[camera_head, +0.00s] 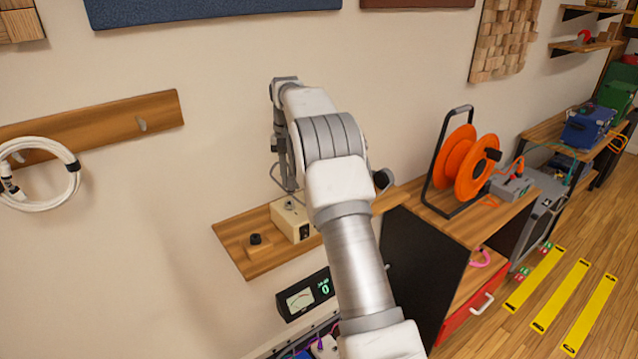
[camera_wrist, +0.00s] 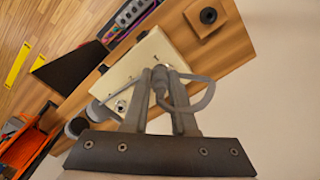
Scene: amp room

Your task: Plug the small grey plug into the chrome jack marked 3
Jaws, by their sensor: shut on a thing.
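The small grey plug (camera_wrist: 159,82) is between the fingers of my gripper (camera_wrist: 161,76), which is shut on it. Its grey cable (camera_wrist: 208,92) loops out to the right and also crosses to the left in the wrist view. In the head view my gripper (camera_head: 290,188) hangs just above a cream box (camera_head: 281,218). The box also fills the middle of the wrist view (camera_wrist: 135,70). A chrome jack (camera_wrist: 121,106) shows on the box, left of the fingers. No number is readable. The fingers hide part of the box top, and whether the plug touches it cannot be told.
The box stands on a wooden wall shelf (camera_head: 234,245), with a black knob on a wooden block (camera_head: 258,246) to its left. A meter (camera_head: 305,296) is below. An orange cable reel (camera_head: 462,165) stands on a cabinet to the right. The wall is close behind.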

